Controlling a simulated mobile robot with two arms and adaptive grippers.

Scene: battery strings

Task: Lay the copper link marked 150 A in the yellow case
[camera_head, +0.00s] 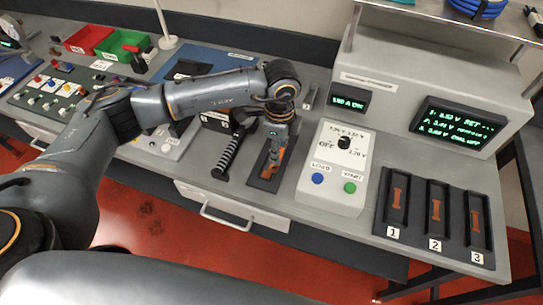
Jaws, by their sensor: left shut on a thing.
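My left gripper (273,158) points down over a narrow dark tray (258,183) left of the control box. It is shut on an orange-brown piece that looks like a copper link (268,171); the fingers hide part of it, and I cannot read a marking. Three other copper links lie in dark trays numbered 1 (397,199), 2 (436,210) and 3 (475,222) at the right; their markings are too small to read. I see no yellow case. My right gripper is out of view.
A grey control box (325,190) with a knob and blue and green buttons stands right of the gripper. A black-handled tool (231,152) lies left of it. Behind are a display console (400,95), and red (88,39) and green (122,44) bins at far left.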

